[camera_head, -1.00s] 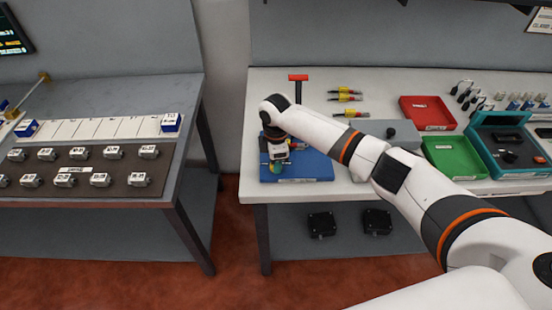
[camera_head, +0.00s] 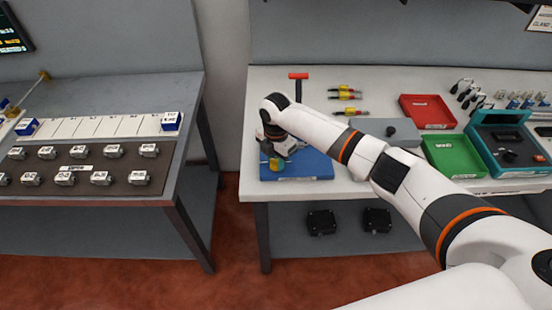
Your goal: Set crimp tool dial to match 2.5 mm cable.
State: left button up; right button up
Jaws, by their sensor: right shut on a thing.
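My right gripper (camera_head: 276,158) points down over the blue mat (camera_head: 312,167) at the left front of the right bench. It is shut on a small part there, which looks like the crimp tool's dial (camera_head: 275,164), with yellow and green colour showing. The rest of the crimp tool is mostly hidden behind my gripper and wrist. The dial's markings are too small to read. My left gripper is not in view.
A red tray (camera_head: 428,110), a green tray (camera_head: 455,156) and a teal case (camera_head: 510,147) stand to the right. A red-topped tool (camera_head: 298,77) stands behind my wrist. The left bench (camera_head: 110,92) holds several small metal blocks, with a floor gap between benches.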

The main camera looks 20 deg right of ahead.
aim_at(275, 160)
jog(key=shift+r, duration=0.1)
dwell(0.3)
jog(key=o, duration=1)
jog(key=shift+c, duration=0.2)
notch_tip(275, 160, up, 12)
jog(key=b, duration=0.3)
